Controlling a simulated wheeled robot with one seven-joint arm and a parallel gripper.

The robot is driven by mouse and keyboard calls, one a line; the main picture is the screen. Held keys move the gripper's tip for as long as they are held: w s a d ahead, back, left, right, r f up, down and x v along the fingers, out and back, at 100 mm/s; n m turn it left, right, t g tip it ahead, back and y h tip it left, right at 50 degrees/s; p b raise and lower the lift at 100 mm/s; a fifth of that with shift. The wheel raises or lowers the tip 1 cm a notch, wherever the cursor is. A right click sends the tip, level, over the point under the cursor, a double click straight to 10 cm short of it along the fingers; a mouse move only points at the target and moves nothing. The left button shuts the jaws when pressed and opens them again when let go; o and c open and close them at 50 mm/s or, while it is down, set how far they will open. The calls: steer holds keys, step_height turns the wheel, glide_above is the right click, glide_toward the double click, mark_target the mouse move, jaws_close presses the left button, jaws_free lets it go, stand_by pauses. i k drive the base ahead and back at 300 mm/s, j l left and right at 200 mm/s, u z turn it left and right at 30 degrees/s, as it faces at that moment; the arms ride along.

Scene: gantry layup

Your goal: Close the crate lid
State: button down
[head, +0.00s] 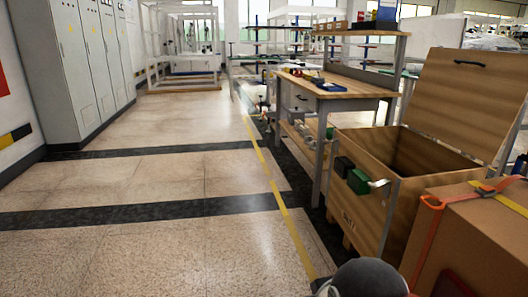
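The wooden crate (365,218) stands at the right in the head view, with its top open and a dark interior showing. Its lid (462,105) is raised at the crate's far right side and leans slightly back. A dark handle (469,63) is near the lid's upper edge. A green block (358,182) and a black block (343,166) are at the crate's left side near the rim. A dark rounded part at the bottom edge looks like part of my arm. My gripper's fingers are not in view.
A cardboard box (480,240) with orange and yellow straps stands in front of the crate at the right. A wooden workbench (335,90) is behind the crate. Grey cabinets (75,60) line the left. The floor at left and middle is clear, with a yellow line (262,160).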

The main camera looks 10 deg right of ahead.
mark_target(470, 101)
steer(key=i+z, duration=0.1)
steer(key=i, duration=0.75)
steer(key=i+j, duration=0.15)
steer(key=i, duration=0.75)
steer(key=i+z, duration=0.25)
steer(key=z, duration=0.15)
steer(key=i+z, duration=0.3)
steer(key=z, duration=0.15)
steer(key=i+j+z, duration=0.1)
steer(key=i+z, duration=0.15)
steer(key=z, duration=0.15)
